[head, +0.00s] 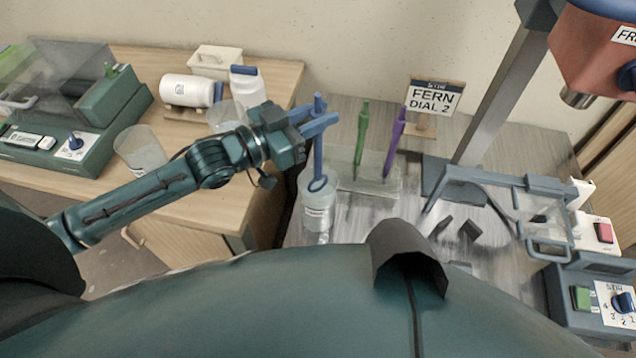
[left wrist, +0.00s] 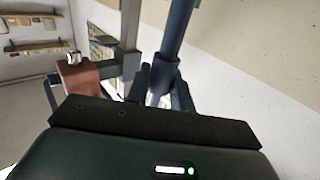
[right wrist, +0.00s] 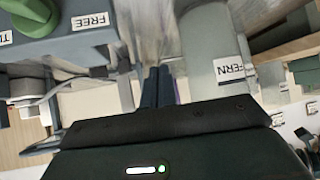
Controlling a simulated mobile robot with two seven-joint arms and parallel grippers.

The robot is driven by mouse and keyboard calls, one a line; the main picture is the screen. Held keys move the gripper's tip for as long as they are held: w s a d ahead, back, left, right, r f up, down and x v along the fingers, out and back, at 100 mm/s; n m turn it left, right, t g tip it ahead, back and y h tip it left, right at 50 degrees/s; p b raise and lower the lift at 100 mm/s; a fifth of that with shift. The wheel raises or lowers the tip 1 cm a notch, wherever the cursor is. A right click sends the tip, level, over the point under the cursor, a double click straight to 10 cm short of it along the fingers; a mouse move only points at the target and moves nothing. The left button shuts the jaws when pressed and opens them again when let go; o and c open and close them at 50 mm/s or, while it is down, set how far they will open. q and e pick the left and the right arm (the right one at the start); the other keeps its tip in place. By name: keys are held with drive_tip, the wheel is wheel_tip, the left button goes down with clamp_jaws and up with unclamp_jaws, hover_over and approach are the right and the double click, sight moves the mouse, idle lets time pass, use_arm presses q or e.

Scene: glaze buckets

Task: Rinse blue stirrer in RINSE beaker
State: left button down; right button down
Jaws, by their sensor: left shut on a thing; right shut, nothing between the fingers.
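The blue stirrer (head: 318,155) is upright in my left gripper (head: 319,124), which is shut on its upper shaft. The stirrer's ring end is at the mouth of a clear beaker (head: 318,222) with a white label; I cannot read the label or tell how deep the ring sits. The left wrist view shows the stirrer shaft (left wrist: 178,35) rising from the left gripper (left wrist: 162,92). My right gripper (right wrist: 158,86) is shut and empty in the right wrist view, beside a grey cylinder (right wrist: 205,60) labelled FERN.
A green stirrer (head: 361,135) and a purple stirrer (head: 396,143) stand in a clear holder right of the beaker. Behind is a FERN DIAL 2 sign (head: 435,97). A mixer frame (head: 500,90) and control box (head: 600,298) stand at right. Other beakers and bottles occupy the left table.

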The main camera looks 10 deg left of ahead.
sight(317, 95)
use_arm(q)
drive_tip(key=shift+r, duration=2.65)
drive_tip(key=shift+r, duration=2)
